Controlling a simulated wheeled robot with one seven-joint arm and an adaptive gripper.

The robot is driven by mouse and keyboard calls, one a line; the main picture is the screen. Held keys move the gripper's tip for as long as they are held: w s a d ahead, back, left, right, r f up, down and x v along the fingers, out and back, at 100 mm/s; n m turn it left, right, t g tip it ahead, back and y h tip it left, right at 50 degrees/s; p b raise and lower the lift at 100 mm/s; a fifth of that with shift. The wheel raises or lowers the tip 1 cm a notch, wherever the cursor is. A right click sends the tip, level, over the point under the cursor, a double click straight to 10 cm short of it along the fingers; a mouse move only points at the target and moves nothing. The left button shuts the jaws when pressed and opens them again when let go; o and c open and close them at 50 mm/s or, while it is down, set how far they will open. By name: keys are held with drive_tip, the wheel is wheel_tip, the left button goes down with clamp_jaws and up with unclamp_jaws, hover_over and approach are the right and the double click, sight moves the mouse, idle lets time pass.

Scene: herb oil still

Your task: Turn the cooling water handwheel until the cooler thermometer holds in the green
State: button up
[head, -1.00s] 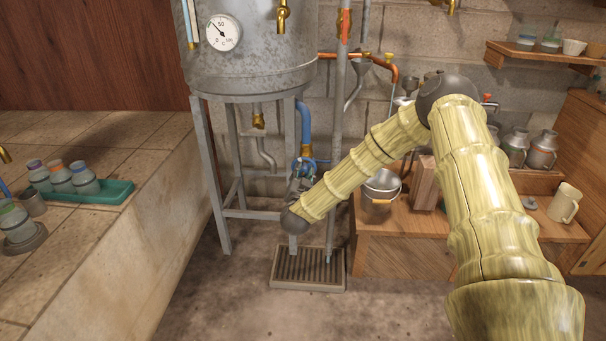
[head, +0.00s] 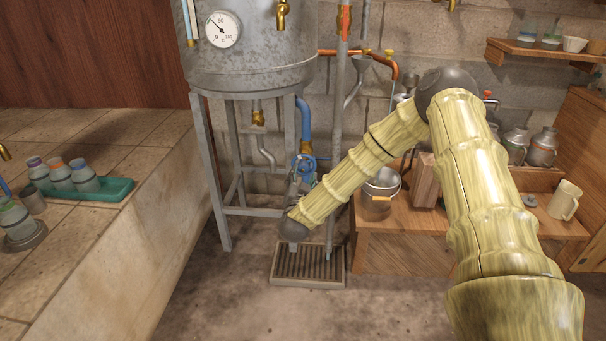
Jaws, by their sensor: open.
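The blue cooling water handwheel (head: 304,167) sits low under the metal tank (head: 250,50), on a brass valve below a blue pipe (head: 304,120). My gripper (head: 298,190) is open at the end of my arm, just below the handwheel and partly hidden by my wrist. I cannot tell whether it touches the wheel.
A slatted drain grate (head: 308,267) lies on the floor below my gripper. The tank's grey legs (head: 211,180) stand to the left and a vertical pipe (head: 336,130) to the right. A wooden bench (head: 400,245) with a metal pail (head: 381,190) stands at the right.

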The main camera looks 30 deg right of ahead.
drive_tip(key=v, duration=0.8)
drive_tip(key=shift+s, duration=0.2)
drive_tip(key=shift+a+f, duration=0.1)
drive_tip(key=s+a+f+n+g+y, duration=0.25)
drive_tip(key=s+a+f, duration=0.2)
drive_tip(key=f, duration=0.25)
drive_tip(key=s+a+f+n+g+y, duration=0.1)
drive_tip(key=s+a+f+n+y, duration=0.1)
drive_tip(key=s+a+f+y, duration=0.25)
drive_tip(key=s+a+f+n+g+y, duration=0.1)
drive_tip(key=s+a+f+n+y, duration=0.15)
drive_tip(key=s+f, duration=0.4)
drive_tip(key=s+a+f+n+g, duration=0.2)
drive_tip(key=s+a+f+g, duration=0.15)
drive_tip(key=s+f, duration=0.65)
drive_tip(key=s+d+f+n+g, duration=0.15)
drive_tip(key=s+g, duration=0.25)
drive_tip(key=s, duration=0.6)
drive_tip(key=s+d+n+g, duration=0.1)
drive_tip(key=s+d+g, duration=0.15)
drive_tip(key=s, duration=0.75)
wheel_tip(320, 180, up, 24)
drive_tip(key=p, duration=2.4)
drive_tip(key=shift+s+a+g, duration=0.2)
drive_tip(key=shift+g, duration=0.15)
drive_tip(key=shift+r+m, duration=0.15)
drive_tip(key=shift+m, duration=0.1)
